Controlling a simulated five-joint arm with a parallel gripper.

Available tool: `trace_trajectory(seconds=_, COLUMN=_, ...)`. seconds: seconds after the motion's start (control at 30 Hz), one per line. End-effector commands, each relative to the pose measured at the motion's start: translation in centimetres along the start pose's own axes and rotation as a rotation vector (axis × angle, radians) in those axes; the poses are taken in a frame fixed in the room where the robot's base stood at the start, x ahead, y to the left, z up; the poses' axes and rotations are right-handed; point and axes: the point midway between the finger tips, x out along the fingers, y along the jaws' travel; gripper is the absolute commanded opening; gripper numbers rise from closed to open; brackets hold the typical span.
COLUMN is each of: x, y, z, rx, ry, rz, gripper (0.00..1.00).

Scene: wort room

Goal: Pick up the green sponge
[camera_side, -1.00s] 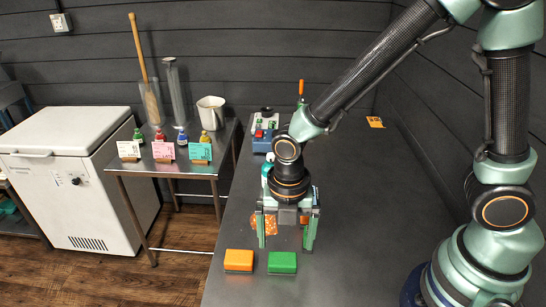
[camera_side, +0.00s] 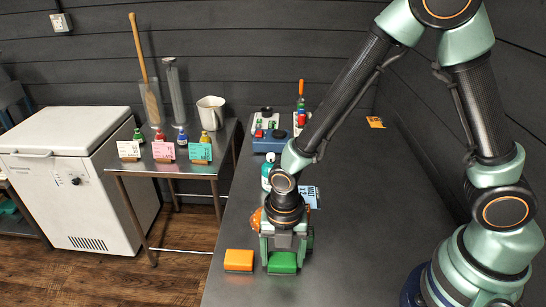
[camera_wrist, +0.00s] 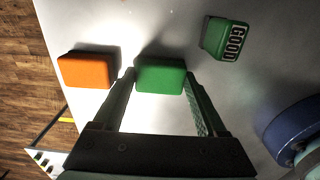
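The green sponge (camera_side: 282,263) lies flat on the dark table to the right of the orange sponge (camera_side: 239,260). My gripper (camera_side: 284,254) is low over it, pointing down, with one finger on each side. In the wrist view the green sponge (camera_wrist: 160,74) sits between the tips of my open gripper (camera_wrist: 160,80), at the far end of the fingers. The fingertips are close to its two sides; I cannot tell whether they touch. The orange sponge (camera_wrist: 87,70) is just outside the left finger there.
A green block marked GOOD (camera_wrist: 226,39) lies to the right in the wrist view. Behind my gripper are an orange object (camera_side: 256,220), partly hidden, a teal bottle (camera_side: 267,171) and a printed card (camera_side: 311,194).

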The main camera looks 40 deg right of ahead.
Motion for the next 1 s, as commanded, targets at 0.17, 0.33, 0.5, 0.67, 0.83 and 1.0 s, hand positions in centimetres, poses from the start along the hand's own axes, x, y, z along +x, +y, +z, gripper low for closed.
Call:
trace_trajectory(seconds=0.17, x=0.0, y=0.0, z=0.0, rx=0.0, ry=0.0, rz=0.0, gripper=0.21)
trace_trajectory(seconds=0.33, x=0.0, y=0.0, z=0.0, rx=0.0, ry=0.0, rz=0.0, gripper=0.21)
trace_trajectory(seconds=0.5, x=-0.4, y=0.1, z=0.0, rx=0.0, ry=-0.001, rz=0.002, gripper=0.21)
trace_trajectory(seconds=0.67, x=-1.8, y=0.1, z=0.0, rx=0.0, ry=-0.001, rz=0.004, gripper=0.21)
trace_trajectory(seconds=0.83, x=-5.1, y=0.2, z=0.1, rx=0.0, ry=-0.003, rz=0.009, gripper=0.21)
trace_trajectory(seconds=1.0, x=-9.7, y=0.2, z=0.1, rx=0.0, ry=-0.003, rz=0.01, gripper=0.21)
